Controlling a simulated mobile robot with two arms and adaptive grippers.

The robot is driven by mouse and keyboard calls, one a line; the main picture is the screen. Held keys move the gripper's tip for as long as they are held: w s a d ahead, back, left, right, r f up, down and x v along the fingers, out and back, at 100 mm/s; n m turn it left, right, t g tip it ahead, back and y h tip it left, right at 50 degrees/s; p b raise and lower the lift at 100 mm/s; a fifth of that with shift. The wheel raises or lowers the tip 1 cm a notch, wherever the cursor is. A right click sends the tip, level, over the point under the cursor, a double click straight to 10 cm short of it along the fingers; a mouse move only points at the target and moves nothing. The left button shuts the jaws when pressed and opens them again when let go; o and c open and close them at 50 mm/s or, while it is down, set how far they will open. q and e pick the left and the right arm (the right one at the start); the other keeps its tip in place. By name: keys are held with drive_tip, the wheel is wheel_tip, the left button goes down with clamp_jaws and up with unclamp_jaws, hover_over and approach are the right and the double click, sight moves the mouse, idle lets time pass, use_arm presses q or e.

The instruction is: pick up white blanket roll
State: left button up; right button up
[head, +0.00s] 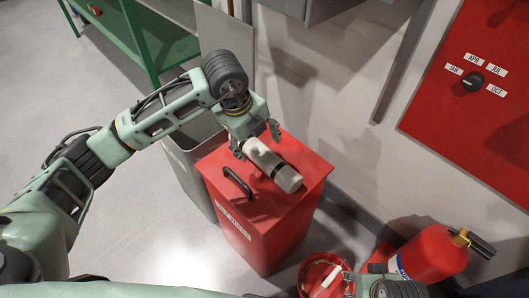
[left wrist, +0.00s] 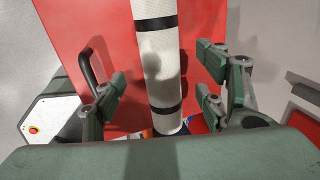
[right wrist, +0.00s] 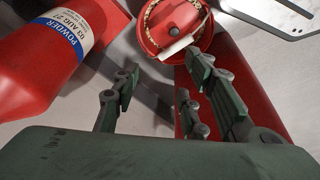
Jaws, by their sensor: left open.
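The white blanket roll (head: 284,176) has dark straps and lies on the lid of a red box (head: 223,167). In the left wrist view the roll (left wrist: 160,70) runs lengthwise between the spread fingers of my left gripper (left wrist: 160,85), with a gap on each side. In the head view my left gripper (head: 255,141) is over the far end of the roll, open. My right gripper (right wrist: 160,82) is open and empty, above the floor near a red bucket (right wrist: 174,12). Only part of it shows in the head view (head: 365,283).
A black handle (head: 237,181) stands up from the lid beside the roll. A grey bin (head: 186,158) stands left of the box. A red extinguisher (head: 432,253) is at the lower right. The wall is close behind the box, and floor at left is clear.

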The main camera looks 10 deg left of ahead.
sight(260, 150)
use_arm(q)
drive_tip(key=b+x, duration=0.1)
drive_tip(key=x, duration=0.5)
drive_tip(key=shift+d, duration=0.2)
drive_tip(key=shift+r, duration=0.15)
clamp_jaws()
use_arm(e)
drive_tip(key=shift+w+v, duration=0.15)
drive_tip(key=shift+v, duration=0.9)
drive_tip(key=shift+w+v, duration=0.1)
drive_tip(key=shift+v, duration=0.9)
